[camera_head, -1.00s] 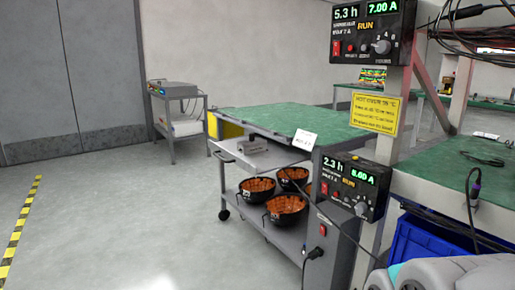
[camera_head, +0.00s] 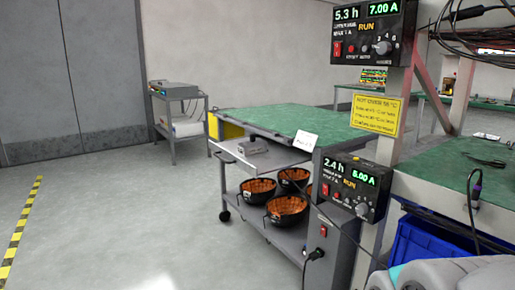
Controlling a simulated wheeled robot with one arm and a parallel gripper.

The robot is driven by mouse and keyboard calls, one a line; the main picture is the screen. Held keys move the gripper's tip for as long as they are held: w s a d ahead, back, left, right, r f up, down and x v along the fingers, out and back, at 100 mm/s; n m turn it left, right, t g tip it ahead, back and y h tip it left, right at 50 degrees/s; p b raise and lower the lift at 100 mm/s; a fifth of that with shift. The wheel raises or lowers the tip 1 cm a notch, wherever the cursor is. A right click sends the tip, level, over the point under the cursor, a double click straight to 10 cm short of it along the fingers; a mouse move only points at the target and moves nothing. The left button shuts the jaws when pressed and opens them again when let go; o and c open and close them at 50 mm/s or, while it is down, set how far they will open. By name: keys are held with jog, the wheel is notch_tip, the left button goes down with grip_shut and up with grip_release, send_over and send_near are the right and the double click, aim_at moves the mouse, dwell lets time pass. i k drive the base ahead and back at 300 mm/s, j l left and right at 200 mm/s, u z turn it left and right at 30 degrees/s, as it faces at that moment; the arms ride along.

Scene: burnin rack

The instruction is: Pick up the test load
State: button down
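No object in view is clearly marked as the test load, and I cannot tell which one it is. A small grey device with a handle (camera_head: 255,144) sits on the cart's upper grey shelf, under the green top. Several black bowls with orange-brown contents (camera_head: 287,206) stand on the cart's lower shelf. My gripper is not in view. Only a grey and teal part of my own body shows at the bottom right.
The cart (camera_head: 262,222) stands mid-picture, beside a rack post with an upper timer box (camera_head: 373,34) and a lower timer box (camera_head: 350,187). A blue crate (camera_head: 425,243) is under the green bench (camera_head: 440,165) at right. Floor at left is clear.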

aim_at(253, 146)
jog(key=i+j+z, duration=0.2)
jog(key=j+z, duration=0.2)
jog(key=j, duration=0.15)
jog(key=i+j+z, duration=0.2)
jog(key=j, duration=0.15)
jog(key=j+z, duration=0.2)
jog(key=i+j, duration=0.05)
jog(key=j, duration=0.05)
